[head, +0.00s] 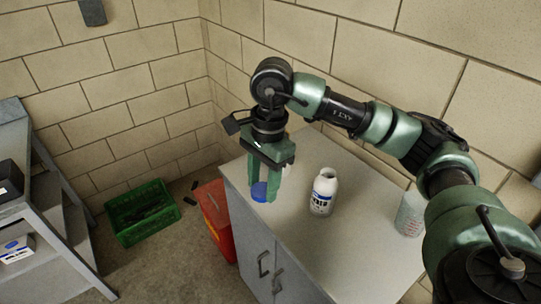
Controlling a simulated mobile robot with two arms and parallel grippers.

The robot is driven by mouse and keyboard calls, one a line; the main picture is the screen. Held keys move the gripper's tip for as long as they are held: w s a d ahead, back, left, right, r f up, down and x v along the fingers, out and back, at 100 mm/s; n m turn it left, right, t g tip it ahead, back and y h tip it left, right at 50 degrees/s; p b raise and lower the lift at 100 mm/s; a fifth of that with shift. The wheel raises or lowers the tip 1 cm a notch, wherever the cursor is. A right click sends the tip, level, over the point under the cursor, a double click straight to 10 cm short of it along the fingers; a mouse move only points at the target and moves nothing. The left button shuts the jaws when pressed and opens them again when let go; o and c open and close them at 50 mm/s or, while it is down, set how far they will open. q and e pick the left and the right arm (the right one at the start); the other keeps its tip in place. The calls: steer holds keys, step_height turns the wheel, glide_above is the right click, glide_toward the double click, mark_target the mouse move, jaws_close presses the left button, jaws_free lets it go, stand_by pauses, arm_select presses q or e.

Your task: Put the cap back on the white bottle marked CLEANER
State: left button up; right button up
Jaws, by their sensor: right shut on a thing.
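The white bottle (323,193) with a dark blue and black label stands upright on the grey cabinet top. Its top shows an open neck with no cap on it. The label's words are too small to read fully. My right gripper (263,190) points down to the left of the bottle, near the cabinet's left edge. It is shut on a blue cap (260,191), held between its green fingertips. The cap is apart from the bottle. I cannot tell whether the cap touches the cabinet top. My left gripper is not in view.
A translucent container (410,214) stands on the grey cabinet (345,255) at right, partly behind my arm. A red bin (216,218) and a green crate (128,236) stand on the floor at left. A grey shelf (72,240) is at far left. Block walls close off the back.

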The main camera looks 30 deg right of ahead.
steer(key=s+a+f+n+g+h, duration=0.1)
steer(key=s+a+f+n, duration=0.3)
steer(key=s+n, duration=0.4)
steer(key=a+n, duration=0.1)
steer(key=n, duration=0.6)
steer(key=shift+s+f+n, duration=0.3)
steer(key=shift+n, duration=0.1)
steer(key=shift+d, duration=0.15)
